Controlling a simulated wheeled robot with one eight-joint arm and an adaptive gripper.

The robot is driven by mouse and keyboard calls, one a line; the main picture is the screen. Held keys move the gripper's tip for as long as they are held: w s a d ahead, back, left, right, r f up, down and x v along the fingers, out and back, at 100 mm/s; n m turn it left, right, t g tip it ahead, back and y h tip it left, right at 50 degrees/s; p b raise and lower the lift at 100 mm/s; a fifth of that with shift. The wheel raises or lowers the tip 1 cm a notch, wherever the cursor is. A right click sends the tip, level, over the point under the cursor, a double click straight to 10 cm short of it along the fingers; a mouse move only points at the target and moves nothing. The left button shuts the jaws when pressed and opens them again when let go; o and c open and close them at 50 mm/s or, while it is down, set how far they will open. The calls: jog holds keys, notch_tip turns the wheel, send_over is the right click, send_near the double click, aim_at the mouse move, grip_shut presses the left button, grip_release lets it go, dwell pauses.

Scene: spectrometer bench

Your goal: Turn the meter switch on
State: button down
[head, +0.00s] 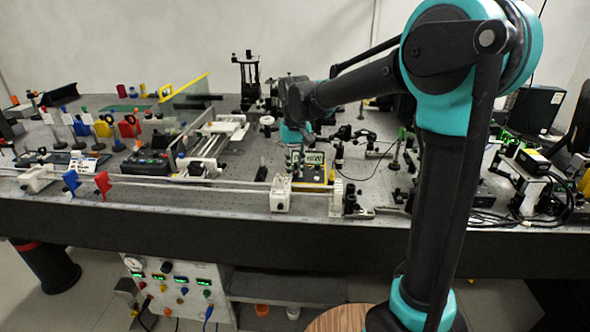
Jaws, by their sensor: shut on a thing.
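A small meter (315,158) with a pale green display stands upright near the middle of the bench, on a yellow-edged base (317,184). My gripper (297,151) points down at the meter's left side, below the teal end of my arm. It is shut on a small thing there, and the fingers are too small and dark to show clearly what. The meter's switch cannot be made out; it is small or hidden by my gripper.
The optical bench (225,200) is crowded. A long rail (140,181) runs along its front, with blue and red holders at the left. A black control box (148,163) lies left of the meter. An instrument panel (172,285) with lit displays stands below the bench.

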aim_at(295, 173)
dwell(0.3)
jog(key=c, duration=1.5)
grip_release()
jog(key=shift+o, duration=0.2)
notch_tip(295, 173, up, 12)
